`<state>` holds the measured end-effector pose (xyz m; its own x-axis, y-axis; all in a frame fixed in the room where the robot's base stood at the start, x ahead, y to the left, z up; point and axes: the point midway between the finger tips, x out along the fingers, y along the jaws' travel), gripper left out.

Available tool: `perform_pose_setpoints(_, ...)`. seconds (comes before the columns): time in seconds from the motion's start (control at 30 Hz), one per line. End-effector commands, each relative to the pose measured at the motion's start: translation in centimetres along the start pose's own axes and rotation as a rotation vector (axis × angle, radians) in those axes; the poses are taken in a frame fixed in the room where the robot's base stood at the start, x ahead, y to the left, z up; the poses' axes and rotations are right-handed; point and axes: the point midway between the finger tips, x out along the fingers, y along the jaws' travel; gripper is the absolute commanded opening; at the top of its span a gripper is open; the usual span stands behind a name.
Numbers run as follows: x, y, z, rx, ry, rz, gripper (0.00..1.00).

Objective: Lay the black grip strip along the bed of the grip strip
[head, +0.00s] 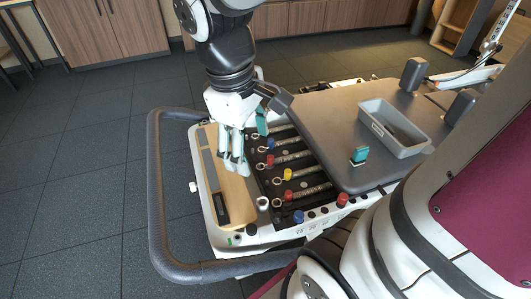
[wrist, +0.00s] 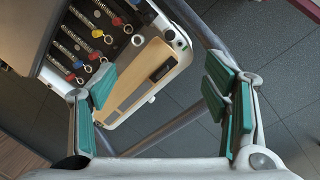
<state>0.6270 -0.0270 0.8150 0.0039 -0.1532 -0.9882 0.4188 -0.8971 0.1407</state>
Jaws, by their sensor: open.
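A small black strip-like piece (head: 221,208) lies at the near end of a light wooden board (head: 238,205) on the left of the machine. It also shows in the wrist view (wrist: 164,70), between my fingers but well beyond them. Narrow grey strips (head: 208,170) run along the board's left edge, in line with the black piece; I cannot tell for sure which is the bed. My gripper (head: 236,160) is over the board's right side in the head view, farther back than the black piece. In the wrist view, its teal-padded fingers (wrist: 162,90) are wide apart and empty.
Springs with coloured knobs (head: 288,174) lie in a dark well right of the board. A grey rail (head: 155,190) loops around this end. A grey tray (head: 395,128) and a teal block (head: 359,155) are on the padded carriage (head: 340,170). Floor is clear at left.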

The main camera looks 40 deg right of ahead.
Motion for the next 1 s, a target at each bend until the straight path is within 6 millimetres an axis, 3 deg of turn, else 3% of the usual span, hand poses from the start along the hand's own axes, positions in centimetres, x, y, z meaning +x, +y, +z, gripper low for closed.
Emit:
perform_pose_setpoints(0.2,-3.6,-3.8,6.8,0.231,0.034,-0.05,0.69)
perform_pose_setpoints(0.43,-4.7,-7.4,11.8,0.393,0.053,-0.124,0.69)
perform_pose_setpoints(0.6,-4.8,-8.5,13.2,0.438,0.055,-0.151,0.69)
perform_pose_setpoints(1.0,-4.8,-8.6,13.3,0.441,0.055,-0.153,0.69)
